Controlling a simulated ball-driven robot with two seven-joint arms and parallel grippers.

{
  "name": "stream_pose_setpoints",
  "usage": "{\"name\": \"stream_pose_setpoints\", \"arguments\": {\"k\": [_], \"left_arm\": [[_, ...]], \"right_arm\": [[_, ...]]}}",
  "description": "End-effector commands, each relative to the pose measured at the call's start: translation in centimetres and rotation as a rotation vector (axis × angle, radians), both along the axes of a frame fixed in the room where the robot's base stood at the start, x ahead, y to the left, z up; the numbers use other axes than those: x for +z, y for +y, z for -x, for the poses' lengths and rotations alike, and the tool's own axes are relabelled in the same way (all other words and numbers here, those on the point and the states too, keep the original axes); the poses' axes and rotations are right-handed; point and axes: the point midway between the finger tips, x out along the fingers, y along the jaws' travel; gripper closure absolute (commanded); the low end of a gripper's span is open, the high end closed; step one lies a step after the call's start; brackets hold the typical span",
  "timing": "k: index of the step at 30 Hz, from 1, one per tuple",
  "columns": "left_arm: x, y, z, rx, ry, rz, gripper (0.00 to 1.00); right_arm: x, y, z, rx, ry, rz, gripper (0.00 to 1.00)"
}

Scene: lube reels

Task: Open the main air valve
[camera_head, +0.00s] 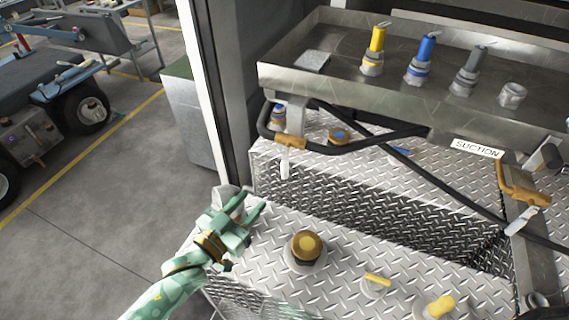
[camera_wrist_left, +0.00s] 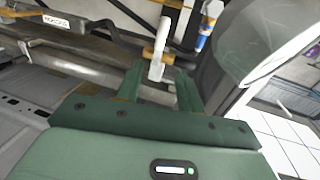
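A brass valve (camera_head: 289,142) with a white lever (camera_head: 285,163) hanging down sits below the left end of the metal tray. In the left wrist view its white lever (camera_wrist_left: 159,40) and brass body (camera_wrist_left: 148,54) show beyond the fingers. A second brass valve (camera_head: 522,181) with a white lever (camera_head: 527,220) is at the right. No label shows which one is the main air valve. My green left gripper (camera_head: 243,201) is open and empty, lower left of the first valve and apart from it; its fingers (camera_wrist_left: 158,84) also show in the left wrist view. My right gripper is not in view.
A metal tray (camera_head: 340,85) with yellow, blue and grey nozzles is above. A black hose (camera_head: 350,149) loops beside the left valve. A white-edged post (camera_head: 205,80) rises at the left.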

Motion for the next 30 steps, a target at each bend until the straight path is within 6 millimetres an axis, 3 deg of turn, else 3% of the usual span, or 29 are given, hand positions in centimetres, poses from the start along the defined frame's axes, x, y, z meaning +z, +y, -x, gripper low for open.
{"name": "stream_pose_setpoints", "arguments": {"k": [15, 21, 30], "left_arm": [[-0.1, -6.7, -10.1, 0.002, 0.000, -0.002, 0.62], [-0.1, -8.1, -12.1, 0.002, 0.001, -0.003, 0.62], [0.0, -8.4, -12.5, 0.002, 0.001, -0.003, 0.62]], "right_arm": [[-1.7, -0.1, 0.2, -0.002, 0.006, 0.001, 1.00], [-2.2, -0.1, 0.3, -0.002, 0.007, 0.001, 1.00], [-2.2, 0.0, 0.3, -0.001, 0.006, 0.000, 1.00]]}}
